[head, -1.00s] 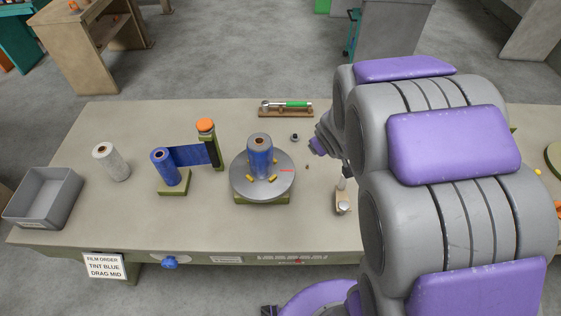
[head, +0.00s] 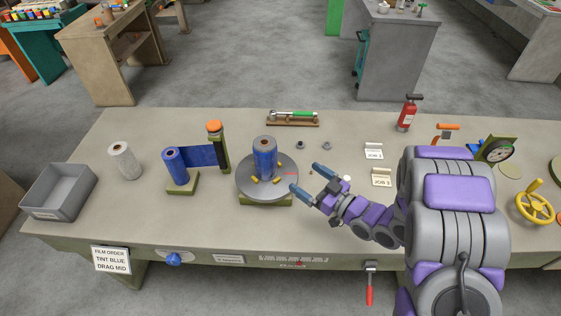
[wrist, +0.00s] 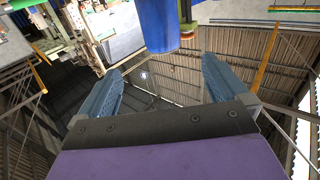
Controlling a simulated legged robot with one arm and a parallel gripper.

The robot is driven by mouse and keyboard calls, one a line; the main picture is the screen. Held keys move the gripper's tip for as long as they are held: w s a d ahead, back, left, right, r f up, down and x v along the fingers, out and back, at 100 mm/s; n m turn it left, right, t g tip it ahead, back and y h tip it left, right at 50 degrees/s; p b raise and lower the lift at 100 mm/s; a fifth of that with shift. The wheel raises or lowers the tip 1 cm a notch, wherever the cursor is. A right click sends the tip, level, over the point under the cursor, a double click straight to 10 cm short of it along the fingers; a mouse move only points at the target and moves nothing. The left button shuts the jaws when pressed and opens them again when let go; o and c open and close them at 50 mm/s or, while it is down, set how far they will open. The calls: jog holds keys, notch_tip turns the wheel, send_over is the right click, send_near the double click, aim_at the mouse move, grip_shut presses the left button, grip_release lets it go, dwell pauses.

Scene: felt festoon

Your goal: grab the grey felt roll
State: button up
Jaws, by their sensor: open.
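The grey felt roll (head: 265,142) stands upright on a round grey turntable (head: 250,195). Its top and core hole show grey and brown, and blue film covers most of its side. Small yellow blocks sit around its foot. My gripper (head: 305,177) is open and empty, just right of the turntable, with its two blue fingers pointing left at the roll. A gap remains between the fingertips and the roll. In the wrist view, a blue cylinder, apparently the wrapped roll (wrist: 160,25), appears at the top, beyond and between the open fingers (wrist: 160,75).
Left of the turntable stand a blue film roll (head: 175,167) on a post, a whitish roll (head: 124,161) and a grey bin (head: 30,200). A green-handled tool (head: 293,114) lies behind. JOB cards (head: 381,177) and a fire extinguisher (head: 407,113) are at right.

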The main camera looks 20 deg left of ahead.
aim_at(273, 156)
jog(key=b+x, duration=0.2)
jog(key=x, duration=1.1)
jog(key=shift+s+a, duration=0.1)
jog(key=shift+s, duration=0.1)
jog(key=x, duration=0.2)
jog(key=b+x, duration=0.1)
jog(key=x, duration=0.2)
jog(key=shift+r, duration=0.2)
jog(key=shift+c, duration=0.4)
jog(key=c, duration=1.2)
